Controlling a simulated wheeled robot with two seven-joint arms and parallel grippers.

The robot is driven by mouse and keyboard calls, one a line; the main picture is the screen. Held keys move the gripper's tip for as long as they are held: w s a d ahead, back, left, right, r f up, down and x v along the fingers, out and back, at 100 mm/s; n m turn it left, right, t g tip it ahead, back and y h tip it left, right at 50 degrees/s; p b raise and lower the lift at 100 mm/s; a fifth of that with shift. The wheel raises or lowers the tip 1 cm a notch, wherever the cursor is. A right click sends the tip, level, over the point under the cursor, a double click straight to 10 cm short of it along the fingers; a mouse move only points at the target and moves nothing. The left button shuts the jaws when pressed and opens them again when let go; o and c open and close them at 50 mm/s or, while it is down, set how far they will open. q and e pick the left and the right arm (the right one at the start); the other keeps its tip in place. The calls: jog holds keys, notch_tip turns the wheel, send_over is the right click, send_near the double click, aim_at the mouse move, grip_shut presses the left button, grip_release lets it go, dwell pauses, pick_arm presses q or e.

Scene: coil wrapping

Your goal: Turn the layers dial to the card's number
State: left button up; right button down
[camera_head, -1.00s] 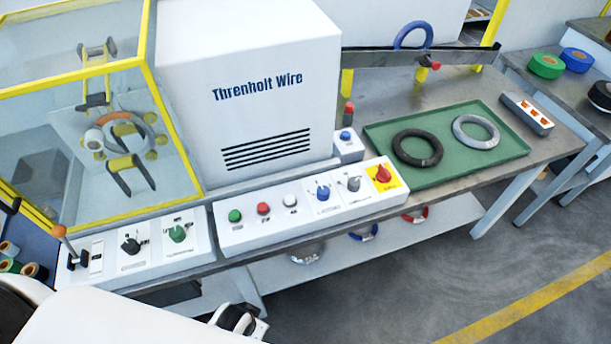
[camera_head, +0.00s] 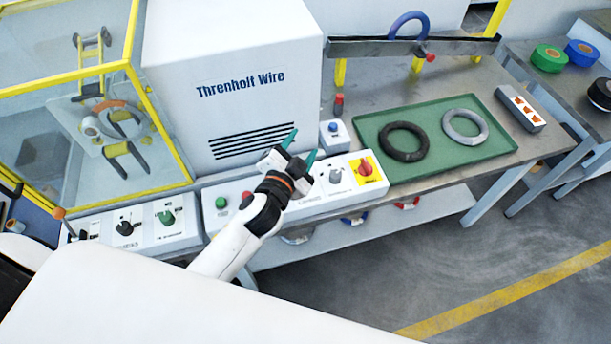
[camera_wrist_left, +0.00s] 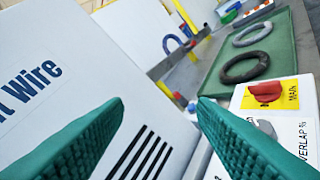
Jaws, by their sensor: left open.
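Several dials sit on the machine's front panels. A black dial (camera_head: 124,228) and a green dial (camera_head: 166,217) are on the left panel. A grey dial (camera_head: 336,175) is on the right panel and shows in part in the left wrist view (camera_wrist_left: 265,127), near an "OVERLAP %" label. My left gripper (camera_head: 301,149) is open and empty above the right panel, hiding the blue dial there. Its green fingers stand apart in the left wrist view. My right gripper is not in view.
A red main switch (camera_head: 365,167) on a yellow plate is right of the grey dial. The white "Threnholt Wire" housing (camera_head: 235,110) rises close behind my left gripper. A green tray (camera_head: 450,165) holds a black and a grey coil. A small blue-button box (camera_head: 334,134) stands near the fingers.

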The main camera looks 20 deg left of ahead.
pick_arm(q)
jog(key=d+r+m+g+h, duration=0.3)
jog(key=d+r+m+h, duration=0.8)
jog(key=d+m+h, duration=0.55)
jog(key=s+d+f+m+g+y+p, duration=0.15)
jog(key=d+f+m+g, duration=0.25)
jog(key=m+g, duration=0.65)
jog(key=a+f+m+g+y, duration=0.3)
jog(key=a+f+m+y, duration=0.2)
jog(key=f+m+y, duration=0.15)
jog(key=w+a+f+y, duration=0.1)
jog(key=a+f+y, duration=0.1)
jog(key=a+y, duration=0.4)
jog(key=w+a+f+y, duration=0.15)
jog(key=a+y, duration=0.25)
jog(key=a, duration=0.5)
jog(key=shift+n, duration=0.35)
jog(key=f+p, duration=0.1)
jog(key=f, duration=0.4)
jog(key=f+p, duration=0.2)
jog(key=f, duration=0.3)
jog(key=shift+w+f, duration=0.2)
jog(key=shift+f, duration=0.2)
